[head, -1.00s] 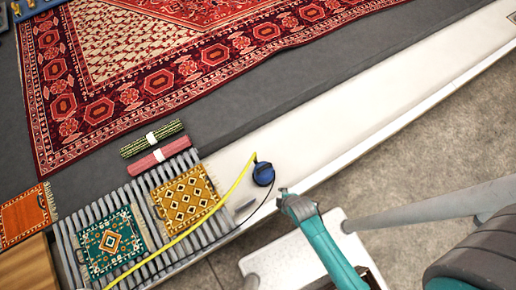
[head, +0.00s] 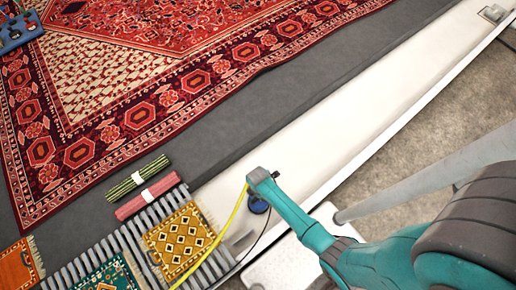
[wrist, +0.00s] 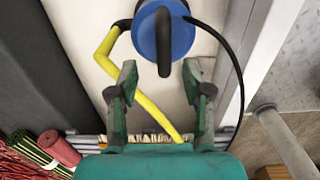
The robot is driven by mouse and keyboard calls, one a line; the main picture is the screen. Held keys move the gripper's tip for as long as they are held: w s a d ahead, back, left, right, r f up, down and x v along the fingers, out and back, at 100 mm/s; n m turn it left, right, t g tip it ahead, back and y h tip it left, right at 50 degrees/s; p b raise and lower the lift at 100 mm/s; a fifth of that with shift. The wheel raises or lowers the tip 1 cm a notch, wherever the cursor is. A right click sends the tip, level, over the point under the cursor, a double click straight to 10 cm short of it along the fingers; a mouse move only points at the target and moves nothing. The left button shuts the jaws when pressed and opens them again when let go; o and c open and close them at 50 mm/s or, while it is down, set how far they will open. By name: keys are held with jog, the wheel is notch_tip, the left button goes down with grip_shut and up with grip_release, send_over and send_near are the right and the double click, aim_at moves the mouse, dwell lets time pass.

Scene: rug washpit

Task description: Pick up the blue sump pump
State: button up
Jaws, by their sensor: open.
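The blue sump pump (wrist: 179,38) stands on the white trough floor in the wrist view, with a dark handle across its top. A yellow hose and a black cable run from it. In the head view the pump (head: 258,206) is mostly hidden under my teal arm. My gripper (wrist: 160,82) is open and empty in the wrist view, its two green fingers apart, with the pump just beyond the fingertips. In the head view my gripper (head: 268,176) is over the trough beside the pump; its fingers are hard to make out.
The yellow hose (head: 232,222) crosses a slatted grate holding a gold mat (head: 180,238) and a green mat (head: 108,278). Rolled rugs (head: 146,202) lie beside the grate. A large red rug (head: 150,80) covers the grey floor. The white trough (head: 370,105) is clear toward the upper right.

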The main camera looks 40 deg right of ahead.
aim_at(257, 207)
jog(key=shift+s+f, duration=0.15)
jog(key=shift+f, duration=1.4)
jog(key=shift+s+f, duration=0.15)
jog(key=shift+f, duration=1.4)
jog(key=shift+w, duration=0.1)
grip_shut()
